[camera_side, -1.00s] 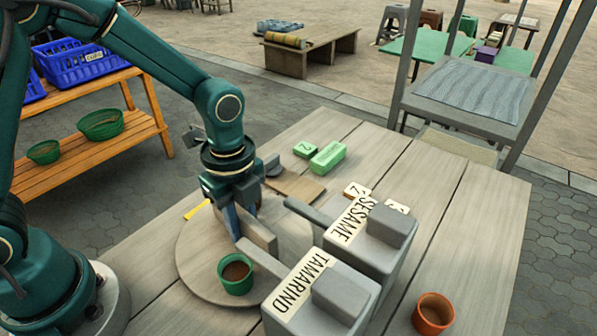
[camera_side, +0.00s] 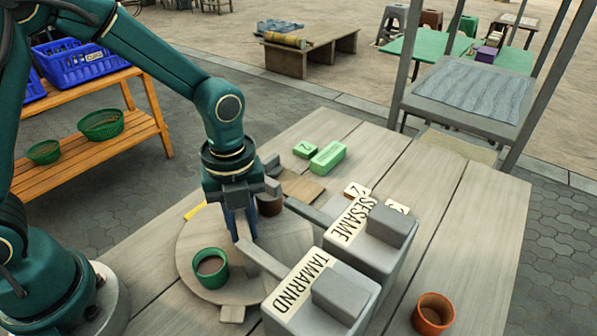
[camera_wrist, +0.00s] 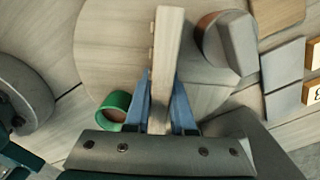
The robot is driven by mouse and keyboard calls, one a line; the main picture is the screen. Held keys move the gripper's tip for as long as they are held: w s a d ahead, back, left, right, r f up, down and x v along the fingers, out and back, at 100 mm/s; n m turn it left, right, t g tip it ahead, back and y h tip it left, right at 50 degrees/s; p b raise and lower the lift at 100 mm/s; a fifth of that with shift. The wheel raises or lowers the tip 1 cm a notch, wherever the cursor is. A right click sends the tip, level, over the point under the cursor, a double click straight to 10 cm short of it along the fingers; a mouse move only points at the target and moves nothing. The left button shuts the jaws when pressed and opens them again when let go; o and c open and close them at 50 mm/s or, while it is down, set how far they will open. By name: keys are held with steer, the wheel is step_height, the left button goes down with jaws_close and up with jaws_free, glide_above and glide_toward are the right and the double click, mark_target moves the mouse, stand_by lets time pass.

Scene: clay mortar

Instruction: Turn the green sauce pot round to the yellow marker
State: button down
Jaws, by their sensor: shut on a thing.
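The green sauce pot (camera_side: 210,268), with brown contents, stands upright on the front left of a round wooden turntable (camera_side: 190,245); it also shows in the wrist view (camera_wrist: 113,104). The yellow marker (camera_side: 195,211) lies by the turntable's back left edge, apart from the pot and behind it. My gripper (camera_side: 241,226) is low over the turntable. In the wrist view my blue fingers (camera_wrist: 161,82) are shut on an upright wooden bar (camera_wrist: 167,40) on the turntable. The bar is mostly hidden in the side view.
Grey boxes labelled TAMARIND (camera_side: 318,297) and SESAME (camera_side: 370,240) stand at the right, their arms reaching toward the turntable. A brown pot (camera_side: 270,203) is at its back right. A wooden block (camera_side: 232,313) shows at its front edge. An orange pot (camera_side: 433,313) stands front right.

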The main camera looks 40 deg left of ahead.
mark_target(240, 212)
steer(key=shift+m, duration=5.4)
steer(key=shift+s+d+m, duration=0.1)
steer(key=shift+d+m, duration=0.05)
steer(key=shift+m, duration=0.45)
steer(key=c, duration=0.8)
jaws_free()
steer(key=shift+o, duration=0.2)
steer(key=shift+r, duration=2.6)
